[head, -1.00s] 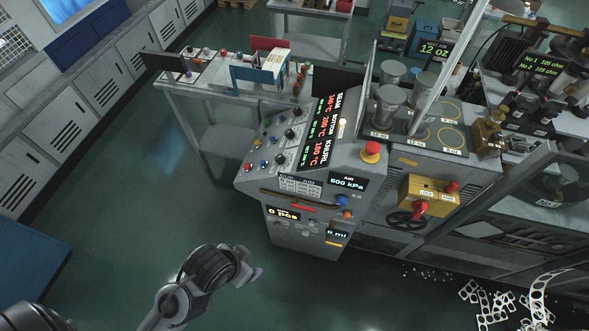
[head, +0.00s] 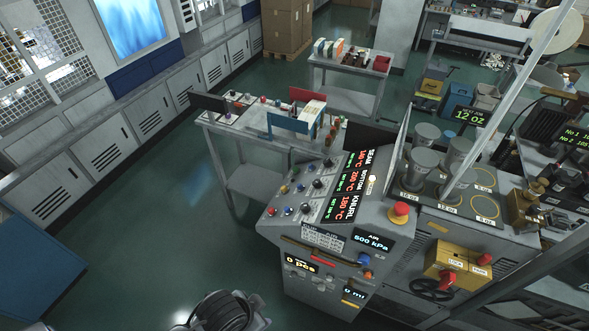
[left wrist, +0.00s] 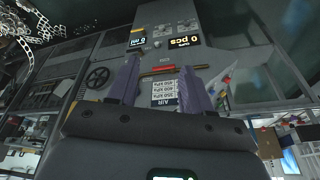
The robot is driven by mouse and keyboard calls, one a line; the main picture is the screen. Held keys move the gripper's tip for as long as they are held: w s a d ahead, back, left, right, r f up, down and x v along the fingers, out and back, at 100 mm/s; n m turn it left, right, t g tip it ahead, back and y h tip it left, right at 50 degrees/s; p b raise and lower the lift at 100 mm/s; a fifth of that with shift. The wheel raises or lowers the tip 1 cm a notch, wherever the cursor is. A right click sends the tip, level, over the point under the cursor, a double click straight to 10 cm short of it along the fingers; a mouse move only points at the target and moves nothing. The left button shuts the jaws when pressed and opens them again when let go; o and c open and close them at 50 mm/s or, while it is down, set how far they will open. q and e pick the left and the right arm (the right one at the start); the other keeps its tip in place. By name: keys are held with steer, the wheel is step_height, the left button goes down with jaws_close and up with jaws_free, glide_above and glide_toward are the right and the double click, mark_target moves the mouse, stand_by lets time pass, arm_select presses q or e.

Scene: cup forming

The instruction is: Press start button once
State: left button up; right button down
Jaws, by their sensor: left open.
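The grey control console (head: 275,222) stands right of centre in the head view. Its sloped top carries small coloured buttons and black knobs (head: 317,183) beside the temperature displays. A blue button (head: 365,260) and an orange button (head: 367,275) sit on its front. I cannot read which one is the start button. My left gripper (left wrist: 160,64) shows in the left wrist view with two purple fingers apart and nothing between them. The console front (left wrist: 165,45) appears upside down beyond the fingertips, apart from them. My right gripper is not in view.
A red mushroom button (head: 400,210) sits on the console's right. A yellow box with red knobs (head: 452,260) and a black handwheel (head: 432,289) are below it. Metal cylinders (head: 424,141) stand behind. A worktable (head: 255,183) is at the back left.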

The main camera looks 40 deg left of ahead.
arm_select(q)
jaws_close()
stand_by(1.4)
